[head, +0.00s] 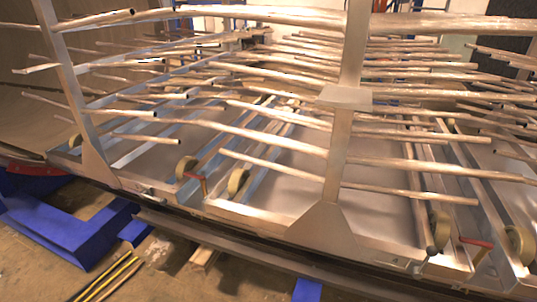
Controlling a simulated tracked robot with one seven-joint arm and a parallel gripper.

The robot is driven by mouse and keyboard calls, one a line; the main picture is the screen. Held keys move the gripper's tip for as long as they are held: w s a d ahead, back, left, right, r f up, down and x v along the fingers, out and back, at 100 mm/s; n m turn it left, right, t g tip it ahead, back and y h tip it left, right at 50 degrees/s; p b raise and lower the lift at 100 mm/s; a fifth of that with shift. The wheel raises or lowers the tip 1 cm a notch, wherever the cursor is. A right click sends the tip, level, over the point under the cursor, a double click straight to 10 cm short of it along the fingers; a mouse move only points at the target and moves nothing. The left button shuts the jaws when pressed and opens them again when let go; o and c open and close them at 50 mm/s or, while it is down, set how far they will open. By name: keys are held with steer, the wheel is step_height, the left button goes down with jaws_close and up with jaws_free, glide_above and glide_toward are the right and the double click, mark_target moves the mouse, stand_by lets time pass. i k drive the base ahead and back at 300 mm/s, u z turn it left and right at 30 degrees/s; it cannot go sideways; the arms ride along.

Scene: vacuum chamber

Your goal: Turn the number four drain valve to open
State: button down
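My gripper is not in view. In the head view, a small valve-like fitting with a red handle (208,164) sits at the front edge of the metal rack, left of centre. A second red handle (476,242) shows at the lower right, on the same front edge. A short upright stub with a dark top (431,253) stands to the left of the second one. No number is readable on any of them, so I cannot tell which is number four, nor whether any is open or shut.
A large metal rack with rows of long tubes (280,130) fills the view. Its upright posts (343,130) stand in front. Tan wheels (185,168) sit along its base.

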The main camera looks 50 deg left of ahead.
mark_target(186, 173)
steer(key=k, duration=1.2)
steer(key=u, duration=0.55)
steer(key=i, duration=0.9)
steer(key=u, duration=1.25)
steer(key=i, duration=1.35)
steer(key=u, duration=0.5)
steer(key=k, duration=0.75)
steer(key=u, duration=0.2)
steer(key=i, duration=0.65)
